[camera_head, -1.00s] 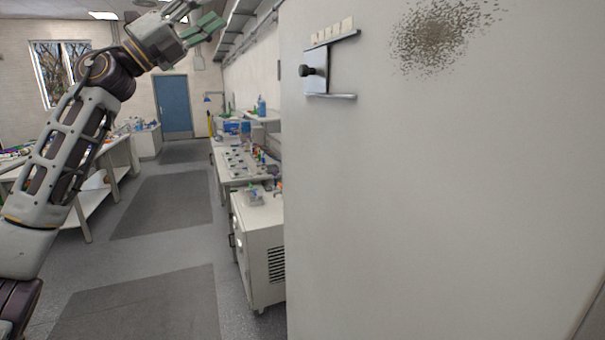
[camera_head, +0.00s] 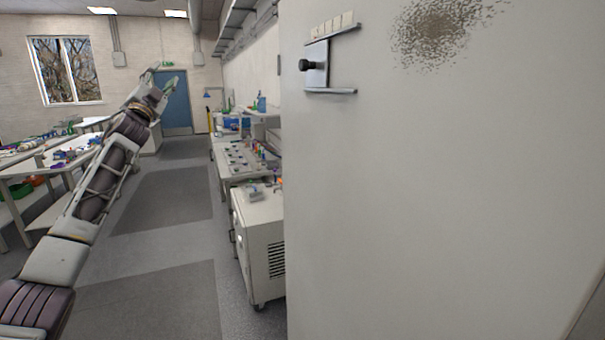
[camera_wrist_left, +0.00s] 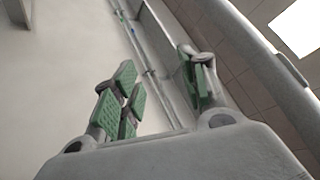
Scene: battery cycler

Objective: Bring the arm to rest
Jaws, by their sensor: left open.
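My left arm reaches up from the lower left in the head view, over the aisle. Its gripper (camera_head: 162,80) is at the top of the arm, in front of the blue door in the picture. In the left wrist view the gripper's green-padded fingers (camera_wrist_left: 160,92) stand apart with nothing between them. My right gripper is not in either view.
A large pale panel (camera_head: 440,200) with a black knob and metal bracket (camera_head: 317,66) fills the right side. A white wheeled cabinet (camera_head: 262,245) and a cluttered bench (camera_head: 228,172) stand left of it. Worktables (camera_head: 30,165) stand at the left. The aisle floor (camera_head: 160,200) is clear.

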